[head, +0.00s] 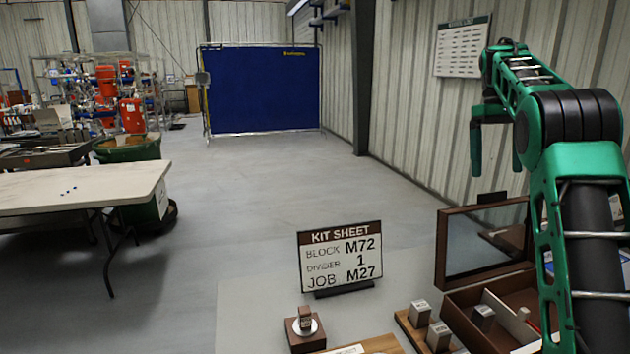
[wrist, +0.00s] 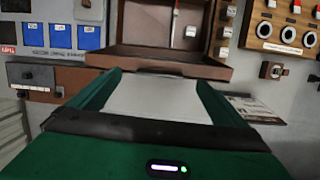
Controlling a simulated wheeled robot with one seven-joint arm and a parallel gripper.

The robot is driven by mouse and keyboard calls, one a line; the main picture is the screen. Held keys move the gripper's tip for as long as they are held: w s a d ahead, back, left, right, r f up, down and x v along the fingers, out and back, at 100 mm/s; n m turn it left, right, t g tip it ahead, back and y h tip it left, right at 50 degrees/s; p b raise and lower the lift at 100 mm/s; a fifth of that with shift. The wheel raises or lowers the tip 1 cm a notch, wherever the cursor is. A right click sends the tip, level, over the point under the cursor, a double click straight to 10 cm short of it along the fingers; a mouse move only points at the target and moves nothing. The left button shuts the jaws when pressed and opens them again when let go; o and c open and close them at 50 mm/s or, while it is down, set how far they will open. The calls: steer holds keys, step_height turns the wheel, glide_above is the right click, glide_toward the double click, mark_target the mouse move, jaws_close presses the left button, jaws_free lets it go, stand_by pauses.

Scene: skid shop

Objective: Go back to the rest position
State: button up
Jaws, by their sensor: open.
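My gripper (head: 497,150) is raised at the upper right of the head view, in front of the ribbed wall. Its two green fingers hang down apart, with nothing between them. In the wrist view the gripper (wrist: 158,90) shows its two fingers spread wide, with a wooden box (wrist: 160,62) beyond them. In the head view the wooden box (head: 468,318) stands below my arm with its lid up, and metal blocks show in it. My arm hides part of the box's right side.
A kit sheet sign (head: 340,258) reads block M72, divider 1, job M27. A small wooden stand (head: 305,338) holds a block, and a wooden rack (head: 408,322) holds metal blocks. A white-topped table (head: 85,187) stands left. The floor between is clear.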

steer(key=s+a+f+m+t, duration=0.1)
steer(key=s+f, duration=0.6)
steer(key=s, duration=0.7)
steer(key=s+a+f+m, duration=0.4)
steer(key=s+a+f, duration=0.2)
steer(key=s, duration=0.8)
steer(key=s+a+f+m+t, duration=0.1)
steer(key=s+a+f+m, duration=0.2)
steer(key=s+f, duration=0.5)
steer(key=s+a, duration=0.1)
steer(key=s, duration=0.5)
steer(key=shift+s+t+y, duration=0.2)
steer(key=shift+t+y, duration=0.1)
steer(key=shift+y, duration=0.1)
steer(key=shift+a, duration=0.1)
steer(key=shift+c, duration=0.6)
